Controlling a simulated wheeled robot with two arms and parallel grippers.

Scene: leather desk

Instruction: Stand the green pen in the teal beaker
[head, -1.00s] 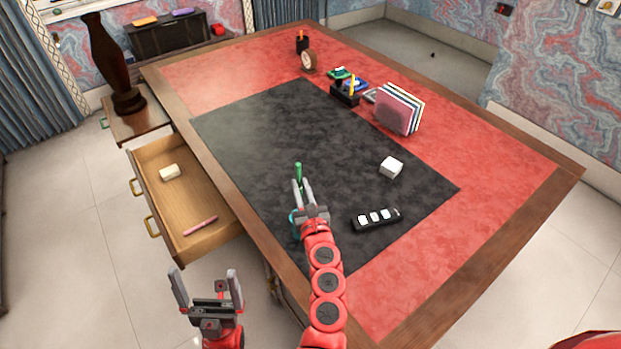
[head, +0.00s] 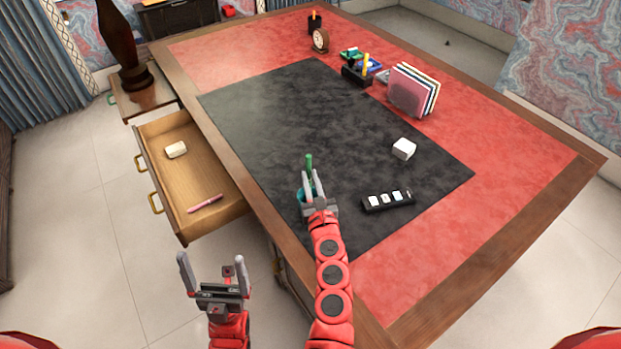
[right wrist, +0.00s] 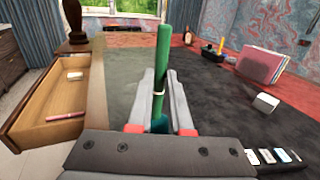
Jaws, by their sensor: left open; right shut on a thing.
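The green pen (head: 309,163) is upright in my right gripper (head: 308,181), which is shut on it above the black desk mat. In the right wrist view the pen (right wrist: 162,70) stands between the two fingers (right wrist: 160,95), leaning slightly. The teal beaker (head: 301,195) is mostly hidden behind my right gripper; a strip of its side shows at the left. In the right wrist view a bit of teal (right wrist: 158,125) shows below the pen. I cannot tell whether the pen's lower end is inside the beaker. My left gripper (head: 213,270) is open and empty, off the desk's near left side.
An open drawer (head: 190,227) holds an eraser (head: 176,149) and a pink pen (head: 205,203). A black strip with white keys (head: 388,201) and a white cube (head: 403,148) lie right of my right gripper. A file holder (head: 412,90) stands further back. The mat's far left is clear.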

